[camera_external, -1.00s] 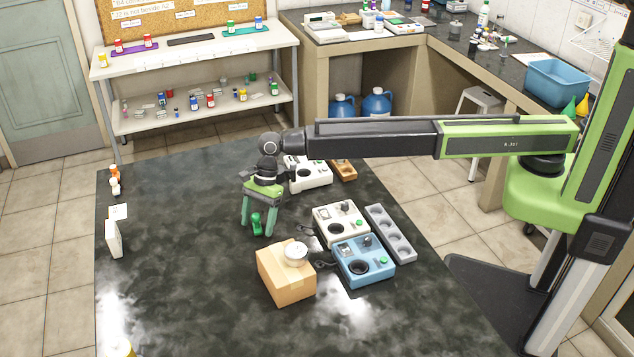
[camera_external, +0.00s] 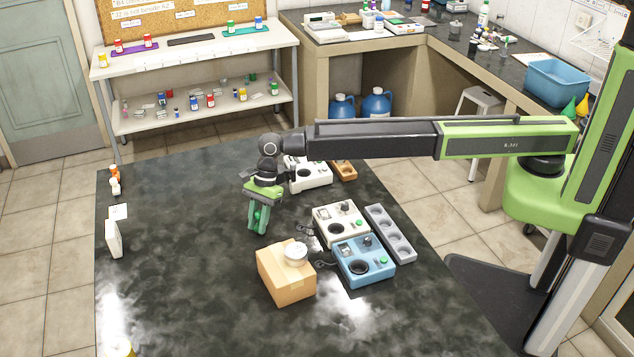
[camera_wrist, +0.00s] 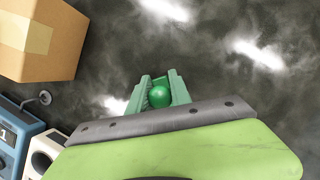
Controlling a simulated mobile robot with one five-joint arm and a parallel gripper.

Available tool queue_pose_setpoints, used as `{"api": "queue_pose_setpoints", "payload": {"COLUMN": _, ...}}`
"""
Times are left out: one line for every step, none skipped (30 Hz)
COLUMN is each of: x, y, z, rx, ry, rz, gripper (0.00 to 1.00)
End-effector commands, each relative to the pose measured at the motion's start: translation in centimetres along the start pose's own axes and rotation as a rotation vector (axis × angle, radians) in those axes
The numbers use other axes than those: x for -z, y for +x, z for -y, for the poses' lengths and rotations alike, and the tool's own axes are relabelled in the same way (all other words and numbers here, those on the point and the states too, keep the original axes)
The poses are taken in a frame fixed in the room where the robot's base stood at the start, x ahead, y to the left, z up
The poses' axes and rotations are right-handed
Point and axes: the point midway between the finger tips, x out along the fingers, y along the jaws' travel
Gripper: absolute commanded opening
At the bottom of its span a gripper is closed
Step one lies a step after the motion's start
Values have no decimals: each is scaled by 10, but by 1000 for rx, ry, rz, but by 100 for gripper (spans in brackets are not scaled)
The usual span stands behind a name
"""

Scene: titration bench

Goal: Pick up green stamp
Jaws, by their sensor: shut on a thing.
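The green stamp (camera_wrist: 159,96) shows in the wrist view as a round, shiny green knob between my two green fingers. My gripper (camera_external: 258,226) is shut on the stamp, low at the dark bench, left of the white and blue devices. In the external view the fingers mostly cover the stamp (camera_external: 257,215). The stamp's lower part is hidden, and I cannot tell whether it still touches the bench.
A blue device (camera_external: 380,272), a white device (camera_external: 326,213) and a grey tray with holes (camera_external: 390,234) stand to the right. The bench's left half is largely clear.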

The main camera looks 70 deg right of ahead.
Motion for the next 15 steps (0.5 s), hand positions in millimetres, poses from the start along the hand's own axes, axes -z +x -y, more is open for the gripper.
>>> {"api": "queue_pose_setpoints", "payload": {"x": 0, "y": 0, "z": 0, "rx": 0, "ry": 0, "rz": 0, "gripper": 0}}
{"api": "queue_pose_setpoints", "payload": {"x": 0, "y": 0, "z": 0, "rx": 0, "ry": 0, "rz": 0, "gripper": 0}}
{"api": "queue_pose_setpoints", "payload": {"x": -1, "y": -2, "z": 0, "rx": 0, "ry": 0, "rz": 0, "gripper": 0}}
{"api": "queue_pose_setpoints", "payload": {"x": -2, "y": -4, "z": 0, "rx": 0, "ry": 0, "rz": 0, "gripper": 0}}
{"api": "queue_pose_setpoints", "payload": {"x": -3, "y": -7, "z": 0, "rx": 0, "ry": 0, "rz": 0, "gripper": 0}}
{"api": "queue_pose_setpoints", "payload": {"x": -5, "y": -12, "z": 0, "rx": 0, "ry": 0, "rz": 0, "gripper": 0}}
{"api": "queue_pose_setpoints", "payload": {"x": -7, "y": -17, "z": 0, "rx": 0, "ry": 0, "rz": 0, "gripper": 0}}
{"api": "queue_pose_setpoints", "payload": {"x": -8, "y": -21, "z": 0, "rx": 0, "ry": 0, "rz": 0, "gripper": 0}}
{"api": "queue_pose_setpoints", "payload": {"x": -11, "y": -28, "z": 0, "rx": 0, "ry": 0, "rz": -1, "gripper": 0}}
{"api": "queue_pose_setpoints", "payload": {"x": -14, "y": -33, "z": 0, "rx": 0, "ry": 0, "rz": -1, "gripper": 0}}
{"api": "queue_pose_setpoints", "payload": {"x": -16, "y": -38, "z": 0, "rx": 0, "ry": 1, "rz": -1, "gripper": 0}}
{"api": "queue_pose_setpoints", "payload": {"x": -19, "y": -46, "z": 0, "rx": 0, "ry": 1, "rz": -1, "gripper": 0}}
{"api": "queue_pose_setpoints", "payload": {"x": -17, "y": -51, "z": 0, "rx": 1, "ry": 2, "rz": -1, "gripper": 0}}
{"api": "queue_pose_setpoints", "payload": {"x": -9, "y": -56, "z": 1, "rx": 1, "ry": 4, "rz": -1, "gripper": 0}}
{"api": "queue_pose_setpoints", "payload": {"x": -2, "y": -64, "z": 1, "rx": 1, "ry": 3, "rz": -1, "gripper": 0}}
